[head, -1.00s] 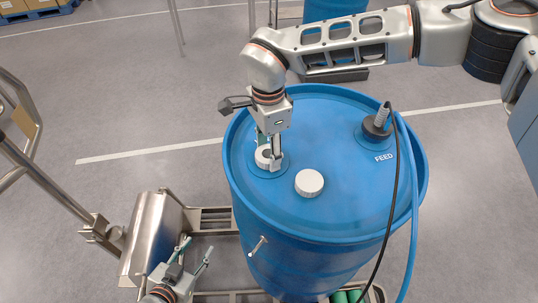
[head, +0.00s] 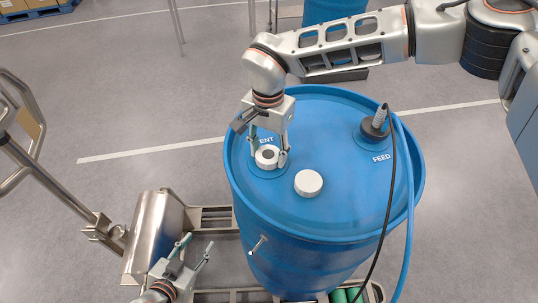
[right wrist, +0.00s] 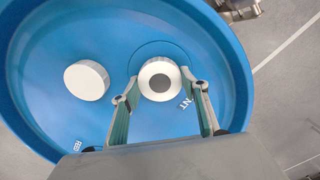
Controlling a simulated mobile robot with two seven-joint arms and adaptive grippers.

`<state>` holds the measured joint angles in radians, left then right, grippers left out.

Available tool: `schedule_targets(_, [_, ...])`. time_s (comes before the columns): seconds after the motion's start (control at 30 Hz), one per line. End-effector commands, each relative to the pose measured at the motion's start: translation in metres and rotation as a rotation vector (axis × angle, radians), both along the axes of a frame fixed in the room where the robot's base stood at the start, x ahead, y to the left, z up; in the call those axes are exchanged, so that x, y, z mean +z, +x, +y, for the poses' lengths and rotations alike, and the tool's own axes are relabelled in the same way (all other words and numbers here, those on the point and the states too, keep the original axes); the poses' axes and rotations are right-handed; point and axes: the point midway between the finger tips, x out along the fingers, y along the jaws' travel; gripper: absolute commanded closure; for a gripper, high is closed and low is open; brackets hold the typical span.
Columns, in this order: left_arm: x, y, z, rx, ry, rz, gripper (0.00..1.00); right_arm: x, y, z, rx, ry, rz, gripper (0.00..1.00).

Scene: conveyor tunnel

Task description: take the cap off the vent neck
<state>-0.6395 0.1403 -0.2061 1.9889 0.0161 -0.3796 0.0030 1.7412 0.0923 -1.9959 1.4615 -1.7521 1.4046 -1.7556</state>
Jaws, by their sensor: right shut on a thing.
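The white vent cap (head: 265,163), round with a dark spot in its centre, sits at the vent neck on the blue drum lid (head: 325,135). It also shows in the right wrist view (right wrist: 158,93). The neck under it is hidden. My right gripper (head: 268,155) points down with one finger on each side of the cap, shut on it. I cannot tell whether the cap is raised. A second white cap (head: 308,183) lies loose-looking on the lid, to the right. My left gripper (head: 198,244) is open and empty, low in front of the drum.
The feed neck (head: 375,128) at the lid's right carries a grey fitting with a black cable and a blue hose (head: 408,215). A steel chute-like piece (head: 155,235) stands left of the drum.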

Motion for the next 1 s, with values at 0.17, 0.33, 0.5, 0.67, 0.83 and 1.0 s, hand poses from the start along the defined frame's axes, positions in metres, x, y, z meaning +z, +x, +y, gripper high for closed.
schedule_targets(0.17, [0.0084, 0.0013, -0.0001, 0.000, 0.000, -0.004, 0.60, 0.0012, -0.0005, -0.0002, 0.192, -0.002, 0.001, 0.82])
schedule_targets(0.33, [0.0092, 0.0014, -0.0001, 0.000, -0.001, -0.004, 0.60, 0.0001, -0.0003, 0.0001, 0.253, -0.001, 0.000, 0.82])
schedule_targets(0.5, [0.0088, 0.0014, -0.0001, 0.000, -0.001, -0.004, 0.60, -0.0003, -0.0003, 0.0001, 0.252, -0.001, 0.000, 0.82])
schedule_targets(0.67, [0.0089, 0.0013, -0.0001, 0.000, -0.001, -0.004, 0.60, -0.0002, -0.0002, 0.0000, 0.251, -0.001, 0.000, 0.36])
schedule_targets(0.83, [0.0089, 0.0014, -0.0001, 0.000, -0.001, -0.004, 0.60, 0.0001, -0.0002, 0.0000, 0.250, -0.001, 0.000, 0.36])
schedule_targets(1.0, [0.0089, 0.0014, -0.0001, 0.000, -0.001, -0.004, 0.60, 0.0002, -0.0001, 0.0000, 0.249, -0.001, 0.000, 0.47])
